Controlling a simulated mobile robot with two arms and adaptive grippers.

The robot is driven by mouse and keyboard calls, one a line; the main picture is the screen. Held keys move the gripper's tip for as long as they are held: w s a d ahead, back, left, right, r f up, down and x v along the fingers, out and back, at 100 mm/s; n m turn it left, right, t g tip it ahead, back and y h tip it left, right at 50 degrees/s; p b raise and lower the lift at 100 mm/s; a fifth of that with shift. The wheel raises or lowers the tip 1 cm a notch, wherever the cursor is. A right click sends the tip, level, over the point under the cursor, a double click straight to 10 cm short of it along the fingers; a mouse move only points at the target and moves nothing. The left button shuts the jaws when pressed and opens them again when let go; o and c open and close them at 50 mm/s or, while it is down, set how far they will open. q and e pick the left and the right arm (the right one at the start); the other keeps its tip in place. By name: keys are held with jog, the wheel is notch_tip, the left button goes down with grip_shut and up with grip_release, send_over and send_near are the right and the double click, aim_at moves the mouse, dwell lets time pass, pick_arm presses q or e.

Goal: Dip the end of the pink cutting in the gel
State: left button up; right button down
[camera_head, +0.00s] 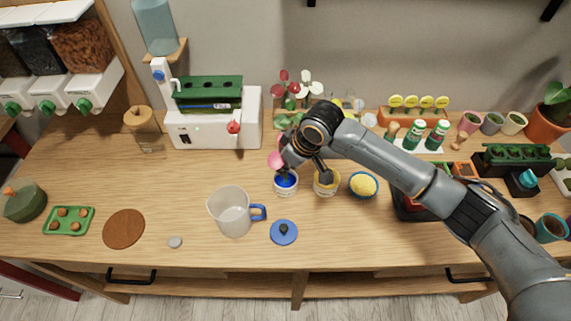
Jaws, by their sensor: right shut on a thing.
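The pink cutting (275,160) shows as a pink head at my right gripper (290,164), which is shut on it. My right arm reaches in from the right, and the gripper hides most of the cutting's stem. Directly below is a small white jar with blue contents (286,183), which looks like the gel. The cutting's lower end is hidden or too small to make out, so I cannot tell whether it touches the blue. A blue lid with a dark knob (284,232) lies on the table in front. My left gripper is not in view.
Close right of the blue jar stand a yellow-rimmed jar (327,183) and a bowl of yellow stuff (363,185). A clear jug (232,211) with a blue handle stands front left. Red and white flowers (298,88) stand behind. The table's front centre right is clear.

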jog(key=shift+s+f+p, duration=0.1)
jog(key=shift+f+p, duration=0.05)
jog(key=shift+p, duration=0.15)
dwell(1.3)
notch_tip(320, 180, up, 7)
jog(key=p, duration=0.8)
dwell(0.4)
jog(key=shift+d, duration=0.1)
